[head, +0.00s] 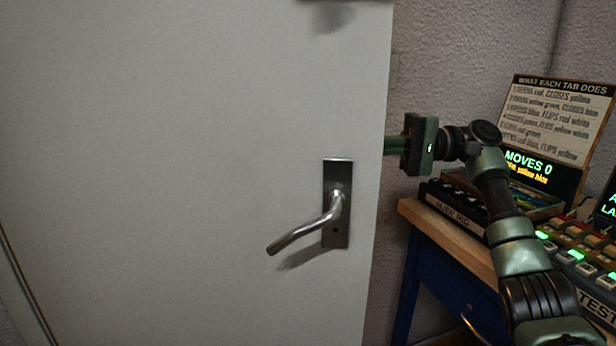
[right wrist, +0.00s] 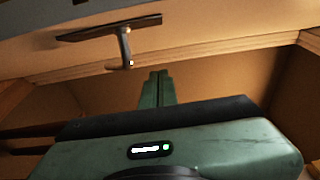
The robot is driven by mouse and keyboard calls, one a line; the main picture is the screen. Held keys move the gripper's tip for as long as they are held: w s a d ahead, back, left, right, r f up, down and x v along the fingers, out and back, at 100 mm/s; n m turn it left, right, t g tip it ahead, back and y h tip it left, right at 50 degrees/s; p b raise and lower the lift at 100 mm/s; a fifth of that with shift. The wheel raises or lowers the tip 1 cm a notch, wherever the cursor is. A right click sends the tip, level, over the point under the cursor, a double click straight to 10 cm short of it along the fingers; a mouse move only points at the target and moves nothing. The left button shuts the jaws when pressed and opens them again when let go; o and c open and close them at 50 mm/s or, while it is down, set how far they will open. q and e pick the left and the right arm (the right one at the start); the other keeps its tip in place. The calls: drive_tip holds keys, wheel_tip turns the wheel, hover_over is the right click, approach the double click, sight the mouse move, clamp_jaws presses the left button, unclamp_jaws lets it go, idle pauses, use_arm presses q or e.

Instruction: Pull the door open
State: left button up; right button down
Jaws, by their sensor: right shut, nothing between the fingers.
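A white door (head: 180,120) fills the left and middle of the head view. Its silver lever handle (head: 305,230) sits on a dark metal plate near the door's right edge, with the lever pointing left and tilted down. The door and its handle (right wrist: 122,45) also show in the right wrist view, at the upper left. My right gripper (head: 391,146) is at the door's right edge, above and to the right of the handle and apart from it. Its fingers (right wrist: 154,85) are shut together and empty. My left gripper is not in view.
A wooden-topped desk with blue sides (head: 455,245) stands at the right. It carries a panel of buttons (head: 575,255), a lit display (head: 530,165) and a sign (head: 555,115). A grey textured wall (head: 450,60) is behind.

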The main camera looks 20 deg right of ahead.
sight(308, 156)
drive_tip(key=a, duration=0.3)
drive_tip(key=w+a+b, duration=0.1)
drive_tip(key=a, duration=0.5)
drive_tip(key=shift+w+a+f, duration=0.1)
drive_tip(key=shift+w+a, duration=0.15)
drive_tip(key=shift+a, duration=0.1)
use_arm(q)
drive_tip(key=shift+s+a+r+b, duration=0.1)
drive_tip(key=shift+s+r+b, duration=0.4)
drive_tip(key=shift+b, duration=0.3)
use_arm(e)
drive_tip(key=shift+s+a, duration=0.3)
drive_tip(key=shift+s, duration=0.3)
drive_tip(key=shift+s+a, duration=0.3)
drive_tip(key=shift+s, duration=0.3)
drive_tip(key=shift+s+a, duration=0.3)
drive_tip(key=shift+s, duration=0.3)
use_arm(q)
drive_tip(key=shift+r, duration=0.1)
